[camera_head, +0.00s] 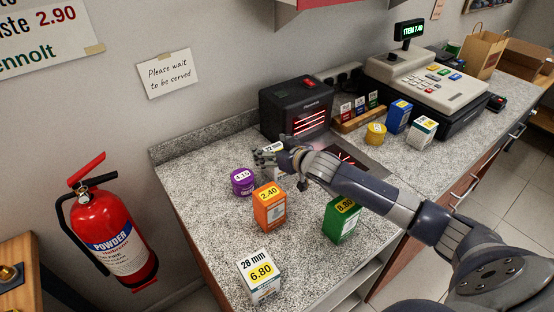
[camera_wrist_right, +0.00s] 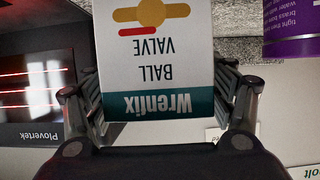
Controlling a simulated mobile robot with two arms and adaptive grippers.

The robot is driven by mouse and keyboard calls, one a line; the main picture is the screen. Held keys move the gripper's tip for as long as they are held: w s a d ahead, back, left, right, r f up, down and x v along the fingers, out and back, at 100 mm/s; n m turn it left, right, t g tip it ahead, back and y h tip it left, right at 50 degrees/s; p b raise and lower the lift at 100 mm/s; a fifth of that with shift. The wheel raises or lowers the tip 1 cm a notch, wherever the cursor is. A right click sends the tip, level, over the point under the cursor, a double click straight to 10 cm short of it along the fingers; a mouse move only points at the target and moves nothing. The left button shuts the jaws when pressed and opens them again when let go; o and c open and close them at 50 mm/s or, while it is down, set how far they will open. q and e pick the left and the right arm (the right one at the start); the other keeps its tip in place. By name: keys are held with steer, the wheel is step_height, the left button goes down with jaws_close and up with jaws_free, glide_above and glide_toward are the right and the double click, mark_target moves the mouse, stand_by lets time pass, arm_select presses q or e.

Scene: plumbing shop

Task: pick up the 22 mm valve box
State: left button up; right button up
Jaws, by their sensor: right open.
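The 22 mm valve box (camera_head: 273,147) stands on the grey speckled counter in front of the black scanner. In the head view my right gripper (camera_head: 268,160) covers most of it, leaving part of its white top label showing. In the right wrist view the white and teal box (camera_wrist_right: 160,65), marked Wrenfix ball valve, appears upside down between the two fingers of my right gripper (camera_wrist_right: 160,95). The fingers are open, one on each side of the box. Whether either finger touches it I cannot tell. My left gripper is not in view.
A purple tin (camera_head: 242,181) stands just left of my right gripper. An orange box (camera_head: 269,212), a green box (camera_head: 341,222) and a similar white 28 mm box (camera_head: 259,276) stand nearer. The scanner (camera_head: 297,106) is behind, the cash register (camera_head: 427,82) farther right.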

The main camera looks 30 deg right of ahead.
steer(key=shift+w+f, duration=0.2)
steer(key=shift+w, duration=0.3)
steer(key=shift+c, duration=0.3)
steer(key=c, duration=1.2)
steer(key=shift+c, duration=0.3)
steer(key=shift+r, duration=0.1)
